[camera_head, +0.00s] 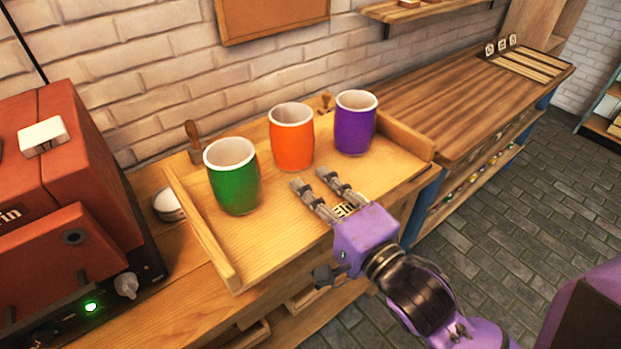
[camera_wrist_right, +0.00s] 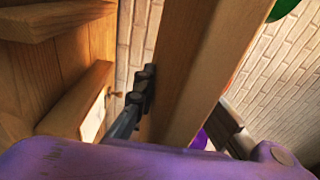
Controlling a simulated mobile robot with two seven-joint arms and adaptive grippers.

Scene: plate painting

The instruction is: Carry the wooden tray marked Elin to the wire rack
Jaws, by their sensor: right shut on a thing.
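That gripper is shut on the tray's front edge. In the right wrist view a wooden board (camera_wrist_right: 187,75) stands beside its dark finger. My left gripper is out of view.
A red kiln-like machine (camera_head: 70,190) with a green light stands close left of the tray. Right of the tray the slatted wooden counter (camera_head: 450,90) is mostly clear, with a slatted wooden board (camera_head: 527,66) and small tags at its far end. A brick wall stands behind.

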